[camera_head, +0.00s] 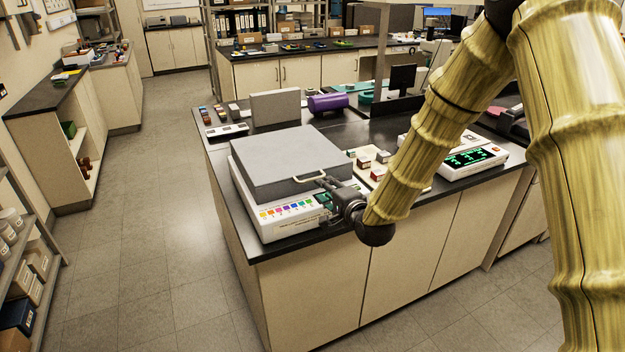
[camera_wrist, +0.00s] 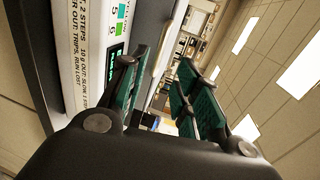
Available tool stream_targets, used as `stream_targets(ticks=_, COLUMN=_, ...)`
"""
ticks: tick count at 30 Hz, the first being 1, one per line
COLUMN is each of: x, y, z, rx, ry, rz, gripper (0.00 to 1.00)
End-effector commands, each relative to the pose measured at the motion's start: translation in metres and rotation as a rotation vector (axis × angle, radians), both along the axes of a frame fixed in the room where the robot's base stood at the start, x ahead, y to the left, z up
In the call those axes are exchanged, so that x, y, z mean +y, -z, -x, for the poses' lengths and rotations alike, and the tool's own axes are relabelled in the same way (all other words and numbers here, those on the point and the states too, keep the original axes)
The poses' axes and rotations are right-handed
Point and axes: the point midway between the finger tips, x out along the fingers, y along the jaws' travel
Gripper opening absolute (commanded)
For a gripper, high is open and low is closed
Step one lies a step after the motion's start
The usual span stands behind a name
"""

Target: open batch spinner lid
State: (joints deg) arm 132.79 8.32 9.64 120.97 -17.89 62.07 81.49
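The batch spinner (camera_head: 290,215) stands on the bench's near left end, a white box with a row of coloured buttons on its front. Its grey lid (camera_head: 285,158) lies flat and closed on top. A pale bar handle (camera_head: 307,178) is on the lid's front edge. My gripper (camera_head: 328,190) is at the spinner's front right, just right of the handle. In the wrist view my gripper (camera_wrist: 163,88) has its green-padded fingers apart with nothing seen between them. The spinner's printed front panel (camera_wrist: 90,50) fills the left there. I cannot tell whether a finger touches the handle.
A grey panel (camera_head: 275,107) and purple cylinder (camera_head: 328,102) are behind. The floor (camera_head: 150,220) to the left is clear.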

Motion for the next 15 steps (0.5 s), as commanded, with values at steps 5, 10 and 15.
stream_targets(ticks=5, x=0.009, y=0.004, z=-0.023, rx=0.001, ry=-0.002, rz=0.003, gripper=0.31)
stream_targets(ticks=10, x=0.019, y=0.009, z=-0.049, rx=0.001, ry=-0.002, rz=0.004, gripper=0.31)
stream_targets(ticks=15, x=0.027, y=0.015, z=-0.071, rx=0.001, ry=-0.002, rz=0.004, gripper=0.31)
